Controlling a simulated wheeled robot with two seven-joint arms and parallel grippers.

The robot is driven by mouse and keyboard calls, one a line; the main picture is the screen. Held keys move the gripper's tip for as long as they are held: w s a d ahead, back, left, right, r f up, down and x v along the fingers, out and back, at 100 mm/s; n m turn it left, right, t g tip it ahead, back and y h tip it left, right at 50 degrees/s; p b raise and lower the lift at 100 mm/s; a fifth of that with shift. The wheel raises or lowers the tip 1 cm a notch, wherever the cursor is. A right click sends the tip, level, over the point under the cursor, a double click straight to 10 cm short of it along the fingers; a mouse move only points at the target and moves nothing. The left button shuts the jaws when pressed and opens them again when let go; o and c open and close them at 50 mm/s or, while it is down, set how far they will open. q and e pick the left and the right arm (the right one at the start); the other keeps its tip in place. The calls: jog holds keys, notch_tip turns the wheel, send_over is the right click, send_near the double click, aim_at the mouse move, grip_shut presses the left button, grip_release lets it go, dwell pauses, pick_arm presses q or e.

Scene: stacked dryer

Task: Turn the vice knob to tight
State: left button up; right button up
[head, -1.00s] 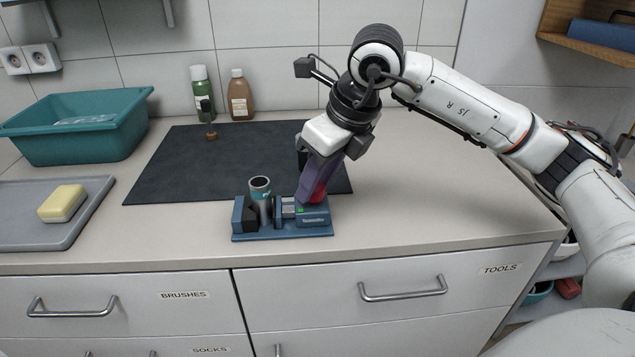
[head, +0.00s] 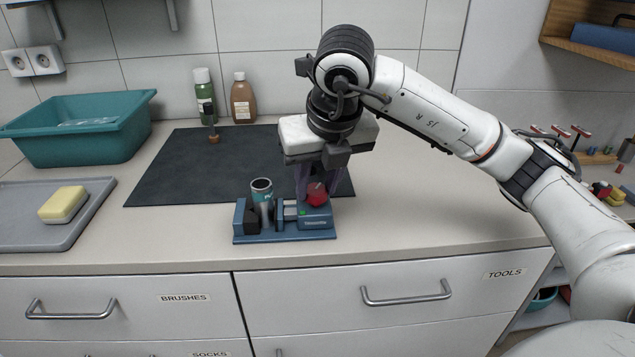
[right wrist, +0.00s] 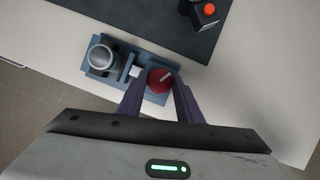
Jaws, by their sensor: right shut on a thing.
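The blue vice (head: 260,238) sits near the front edge of the counter. A grey metal cylinder (head: 262,190) stands upright between its jaws. The red vice knob (head: 317,196) is on top of the vice's right end, and it also shows in the right wrist view (right wrist: 160,80) with a pale pointer mark on it. My right gripper (head: 318,190) points down from above and is shut on the knob, with one purple finger on each side. A small green spot (head: 303,211) shows on the vice just left of the knob. My left gripper is out of view.
A dark mat (head: 180,175) lies behind the vice. A teal basin (head: 75,135), a grey tray (head: 25,230) with a yellow soap (head: 63,204) and two bottles (head: 243,100) stand around it. A dark object with a red button (right wrist: 210,10) is behind the vice.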

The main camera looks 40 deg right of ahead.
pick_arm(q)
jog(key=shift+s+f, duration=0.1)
pick_arm(e)
jog(key=o, duration=1)
pick_arm(q)
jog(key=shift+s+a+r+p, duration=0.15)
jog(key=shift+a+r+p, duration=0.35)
jog(key=shift+p, duration=0.6)
pick_arm(e)
jog(key=v, duration=1)
jog(key=shift+r, duration=0.15)
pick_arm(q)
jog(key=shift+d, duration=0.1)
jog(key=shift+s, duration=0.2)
pick_arm(e)
jog(key=shift+s, duration=0.1)
